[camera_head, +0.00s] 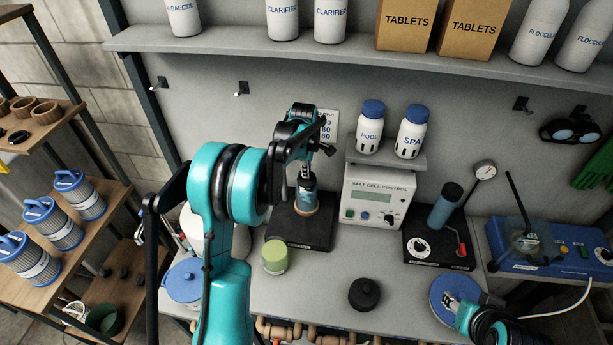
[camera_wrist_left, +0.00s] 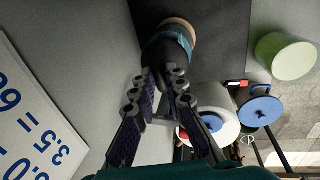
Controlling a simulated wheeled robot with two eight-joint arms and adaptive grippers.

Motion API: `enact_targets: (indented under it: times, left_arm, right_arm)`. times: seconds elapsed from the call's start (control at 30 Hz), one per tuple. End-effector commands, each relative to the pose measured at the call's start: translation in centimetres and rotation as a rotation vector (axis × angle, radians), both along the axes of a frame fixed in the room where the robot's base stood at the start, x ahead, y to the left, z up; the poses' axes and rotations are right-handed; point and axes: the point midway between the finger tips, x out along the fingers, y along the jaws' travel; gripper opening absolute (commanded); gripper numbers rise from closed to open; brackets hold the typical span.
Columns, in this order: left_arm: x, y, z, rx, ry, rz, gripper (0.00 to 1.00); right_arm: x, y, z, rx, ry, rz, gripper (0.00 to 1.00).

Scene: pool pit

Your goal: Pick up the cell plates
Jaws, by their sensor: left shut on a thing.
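My left gripper (camera_head: 305,172) reaches down over the black base (camera_head: 290,238) at the back of the bench. It is shut on the top of a dark cylinder (camera_head: 305,200) with a teal band and a tan lower rim. In the left wrist view the same cylinder (camera_wrist_left: 170,48) is at the fingertips (camera_wrist_left: 165,82). I cannot tell whether it is clear of the base, and no separate plates show, so I cannot be sure these are the cell plates. My right gripper (camera_head: 458,302) is over a blue disc (camera_head: 441,286) at the lower right; its jaws are too small to read.
A green-lidded jar (camera_head: 274,258) and a black knobbed lid (camera_head: 364,293) stand on the bench. The salt cell control box (camera_head: 376,199) is right of the left gripper, under a small shelf with two bottles. A gauge stand (camera_head: 437,248) is further right. Bare bench (camera_head: 315,280) lies in front.

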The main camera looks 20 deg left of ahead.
Motion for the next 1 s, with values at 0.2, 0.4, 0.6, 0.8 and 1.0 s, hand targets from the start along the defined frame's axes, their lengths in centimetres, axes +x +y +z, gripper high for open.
enact_targets:
  times: [0.2, 0.4, 0.6, 0.8, 1.0]
  left_arm:
    - [0.0, 0.0, 4.8, 0.000, 0.000, 0.000, 0.00]
    - [-0.2, -0.1, 8.8, 0.000, 0.000, 0.000, 0.00]
    - [-4.5, -1.2, 8.4, 0.000, 0.000, 0.000, 0.00]
    - [-8.8, -2.3, 8.3, 0.000, 0.000, 0.000, 0.00]
    - [-12.9, -3.4, 8.4, 0.000, 0.000, 0.000, 0.00]
  right_arm:
    - [0.0, 0.0, 0.5, 0.000, 0.000, 0.000, 0.41]
    - [0.0, 0.0, 0.7, 0.000, 0.000, 0.000, 0.41]
    - [0.0, 0.0, 0.4, 0.000, 0.000, 0.000, 0.41]
    - [0.0, 0.0, 0.3, 0.000, 0.000, 0.000, 0.41]
    - [0.0, 0.0, 0.3, 0.000, 0.000, 0.000, 0.41]
